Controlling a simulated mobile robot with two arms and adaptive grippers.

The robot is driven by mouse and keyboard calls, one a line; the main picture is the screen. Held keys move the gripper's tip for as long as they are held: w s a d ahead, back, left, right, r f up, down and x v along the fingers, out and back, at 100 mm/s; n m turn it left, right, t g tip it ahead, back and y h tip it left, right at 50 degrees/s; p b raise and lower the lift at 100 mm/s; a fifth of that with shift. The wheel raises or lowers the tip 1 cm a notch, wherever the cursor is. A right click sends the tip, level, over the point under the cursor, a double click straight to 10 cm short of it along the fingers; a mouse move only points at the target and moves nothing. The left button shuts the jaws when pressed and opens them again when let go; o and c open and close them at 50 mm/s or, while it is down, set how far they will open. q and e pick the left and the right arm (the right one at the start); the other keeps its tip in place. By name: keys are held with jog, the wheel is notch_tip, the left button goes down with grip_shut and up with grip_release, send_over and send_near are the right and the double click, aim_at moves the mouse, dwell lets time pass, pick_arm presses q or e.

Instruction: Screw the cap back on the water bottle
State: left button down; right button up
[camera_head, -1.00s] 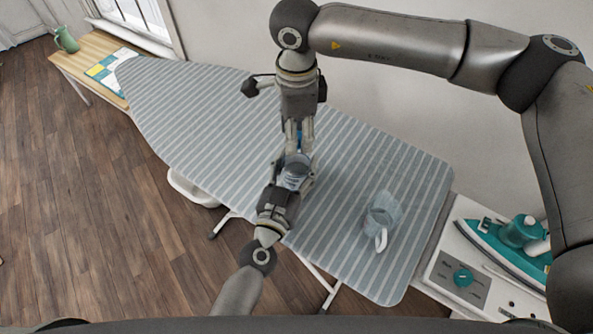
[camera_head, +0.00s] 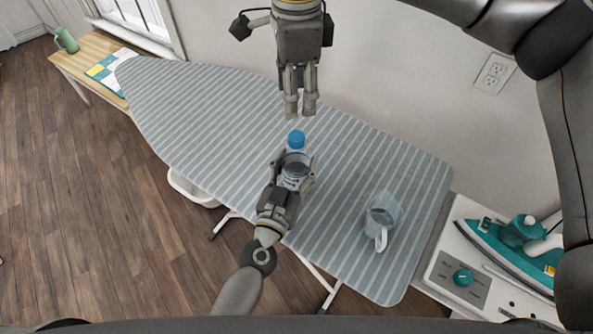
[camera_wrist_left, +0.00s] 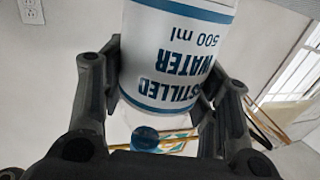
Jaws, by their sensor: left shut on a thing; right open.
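The water bottle (camera_head: 297,163) stands upright over the striped ironing board, clear with a label. Its blue cap (camera_head: 296,138) sits on the bottle's neck; how tightly it is seated cannot be told. My left gripper (camera_head: 294,170) is shut around the bottle's body from the near side. In the left wrist view the bottle's label (camera_wrist_left: 178,60), reading distilled water 500 ml, appears upside down between the fingers, with the blue cap (camera_wrist_left: 145,138) below it. My right gripper (camera_head: 300,110) is open and empty, above and apart from the cap.
The ironing board (camera_head: 215,110) is mostly clear. A clear measuring jug (camera_head: 382,215) stands to the right of the bottle. A teal iron (camera_head: 520,240) rests on the white stand at far right. A green mug (camera_head: 66,40) is on the wooden table at far left.

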jog(key=shift+r, duration=0.65)
pick_arm(q)
jog(key=shift+c, duration=2.1)
grip_release()
jog(key=shift+s, duration=0.1)
jog(key=v, duration=1.2)
